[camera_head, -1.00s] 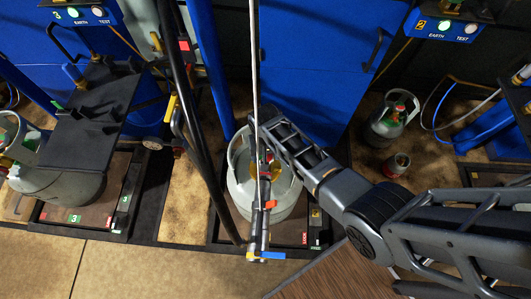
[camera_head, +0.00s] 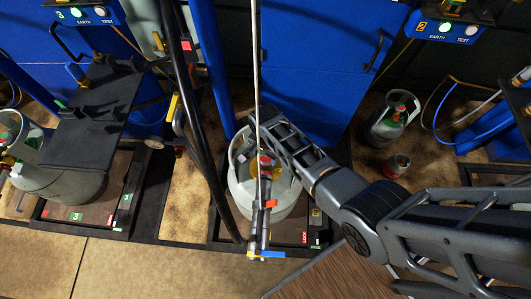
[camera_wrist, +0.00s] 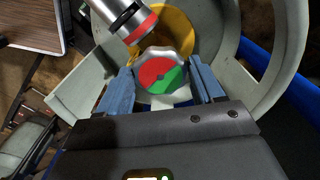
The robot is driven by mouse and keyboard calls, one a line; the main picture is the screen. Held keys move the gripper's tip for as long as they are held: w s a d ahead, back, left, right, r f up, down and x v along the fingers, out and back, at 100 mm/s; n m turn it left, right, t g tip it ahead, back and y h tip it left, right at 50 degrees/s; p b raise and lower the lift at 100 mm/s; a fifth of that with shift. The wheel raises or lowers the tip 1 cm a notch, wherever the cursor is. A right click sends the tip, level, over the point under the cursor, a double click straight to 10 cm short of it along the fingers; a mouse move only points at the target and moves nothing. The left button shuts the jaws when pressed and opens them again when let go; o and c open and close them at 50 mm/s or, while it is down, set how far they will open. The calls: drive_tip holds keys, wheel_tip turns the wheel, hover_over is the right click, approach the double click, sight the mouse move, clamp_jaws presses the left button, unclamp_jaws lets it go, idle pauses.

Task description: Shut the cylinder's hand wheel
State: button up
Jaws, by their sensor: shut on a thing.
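The cylinder (camera_head: 243,192) is pale grey and stands upright on the middle scale in the head view. Its hand wheel (camera_wrist: 162,70) shows in the wrist view as a silver knob with a red and green top. My gripper (camera_wrist: 162,82) is shut on the hand wheel, one blue-grey finger on each side of it. In the head view the gripper (camera_head: 266,166) is over the cylinder's top, partly hidden by the hose and fittings. The cylinder's collar (camera_wrist: 270,60) curves around the wheel and fingers.
A filling hose (camera_head: 256,80) hangs down across the cylinder, ending in a fitting with a blue-and-yellow lever (camera_head: 266,254). A black pole (camera_head: 200,150) stands just left. Another cylinder (camera_head: 60,185) stands on the left scale. Two small cylinders (camera_head: 391,120) are at right.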

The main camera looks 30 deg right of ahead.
sight(265, 157)
idle(0.3)
drive_tip(key=o, duration=1)
drive_tip(key=shift+o, duration=0.2)
drive_tip(key=shift+r+p, duration=0.6)
drive_tip(key=shift+r, duration=3.3)
